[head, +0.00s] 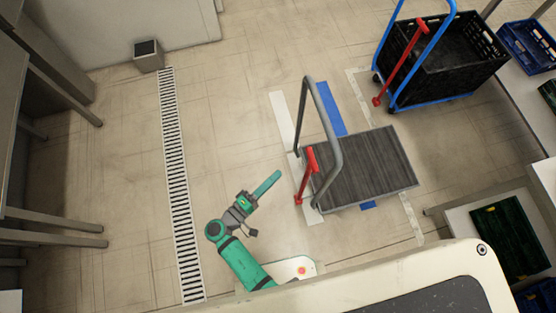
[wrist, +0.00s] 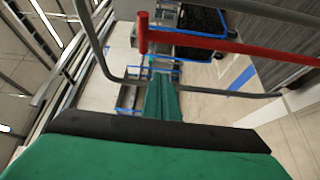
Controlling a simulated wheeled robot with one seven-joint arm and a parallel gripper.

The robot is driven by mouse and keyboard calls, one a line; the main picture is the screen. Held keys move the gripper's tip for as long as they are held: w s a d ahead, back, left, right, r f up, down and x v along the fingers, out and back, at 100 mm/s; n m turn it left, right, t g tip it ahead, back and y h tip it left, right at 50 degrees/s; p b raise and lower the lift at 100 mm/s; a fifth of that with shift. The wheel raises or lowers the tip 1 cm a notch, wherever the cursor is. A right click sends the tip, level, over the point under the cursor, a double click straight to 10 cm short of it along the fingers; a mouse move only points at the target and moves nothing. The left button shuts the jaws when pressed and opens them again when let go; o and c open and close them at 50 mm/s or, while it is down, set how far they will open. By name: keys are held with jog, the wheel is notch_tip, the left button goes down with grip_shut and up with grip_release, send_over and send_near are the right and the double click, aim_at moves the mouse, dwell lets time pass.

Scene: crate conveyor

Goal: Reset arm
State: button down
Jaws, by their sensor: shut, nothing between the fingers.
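My gripper (head: 268,183) is green and sits at the end of my green and dark arm, low in the middle of the head view. Its fingers are shut together and hold nothing. The closed fingers also show in the wrist view (wrist: 162,97), pointing away from the camera. In the head view the gripper is over the floor, to the left of a flat cart (head: 370,172) with a grey ribbed deck. The cart has a grey bent handle (head: 325,125) and a red lever (head: 306,175). The red lever also crosses the upper part of the wrist view (wrist: 230,43).
A blue-framed trolley (head: 395,45) with a black crate (head: 450,60) stands at the upper right. Another red lever (head: 400,65) is on it. A blue crate (head: 527,45) and a green crate (head: 507,235) are at the right. A floor grate (head: 176,180) runs down the left; floor around it is clear.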

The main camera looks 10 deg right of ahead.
jog(key=shift+a, duration=0.1)
dwell(0.4)
jog(key=s+d+f+n+g+y, duration=0.1)
jog(key=s+f+y, duration=0.55)
jog(key=f, duration=0.25)
jog(key=s+a+y, duration=0.3)
jog(key=s+y, duration=0.2)
jog(key=s, duration=0.1)
jog(key=s+a+r+m+t+y, duration=0.1)
jog(key=s+r+m+t+y, duration=0.1)
jog(key=r, duration=1.1)
jog(key=s+a+r+m+t+y, duration=0.1)
jog(key=r+m+t, duration=0.3)
jog(key=r, duration=1)
jog(key=shift+s+a+m+y, duration=0.35)
jog(key=shift+s+a+m, duration=0.2)
jog(key=shift+s, duration=0.25)
jog(key=shift+d+f, duration=0.1)
jog(key=shift+d, duration=0.05)
